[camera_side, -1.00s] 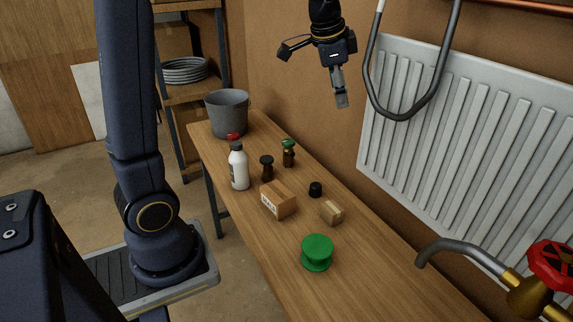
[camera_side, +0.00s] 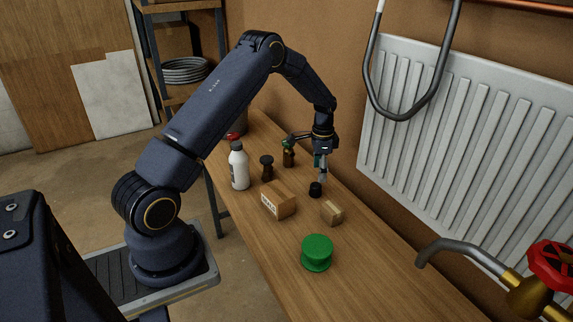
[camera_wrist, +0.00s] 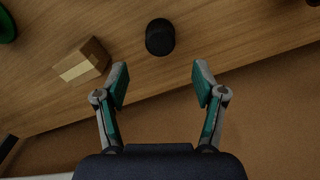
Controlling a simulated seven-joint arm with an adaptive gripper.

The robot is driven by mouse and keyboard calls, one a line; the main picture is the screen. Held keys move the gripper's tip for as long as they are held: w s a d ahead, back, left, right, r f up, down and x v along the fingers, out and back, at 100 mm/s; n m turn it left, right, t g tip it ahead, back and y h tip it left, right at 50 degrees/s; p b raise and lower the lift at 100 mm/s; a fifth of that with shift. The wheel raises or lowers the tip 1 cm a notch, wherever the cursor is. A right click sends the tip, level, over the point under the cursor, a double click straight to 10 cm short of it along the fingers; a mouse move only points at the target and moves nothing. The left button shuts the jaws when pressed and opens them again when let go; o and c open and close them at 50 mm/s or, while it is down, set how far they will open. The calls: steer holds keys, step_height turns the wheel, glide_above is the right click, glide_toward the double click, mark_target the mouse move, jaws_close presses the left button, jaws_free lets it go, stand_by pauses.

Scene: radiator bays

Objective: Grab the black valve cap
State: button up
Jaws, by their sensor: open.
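The black valve cap (camera_side: 315,190) stands on the wooden bench, a small dark round piece. In the wrist view the cap (camera_wrist: 160,37) lies ahead of the fingertips, near the middle line between them and not enclosed. My gripper (camera_side: 321,180) points down just above the cap in the side view. Its two fingers (camera_wrist: 160,84) are spread wide in the wrist view, with nothing between them. The side view does not show clearly whether a fingertip touches the cap.
A small cardboard box (camera_side: 331,212) stands close to the cap, with a larger labelled box (camera_side: 278,200) to its left. The radiator (camera_side: 470,120) is at the right.

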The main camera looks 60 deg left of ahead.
mark_target(316, 185)
step_height(316, 185, down, 2)
steer(key=shift+s+a+f, duration=0.1)
steer(key=shift+s+f, duration=0.1)
steer(key=shift+f, duration=1.2)
steer(key=shift+s+a+f, duration=0.1)
steer(key=shift+s+f, duration=0.1)
steer(key=shift+f, duration=1.15)
steer(key=c, duration=0.9)
steer(key=shift+c, duration=0.2)
steer(key=shift+r, duration=0.1)
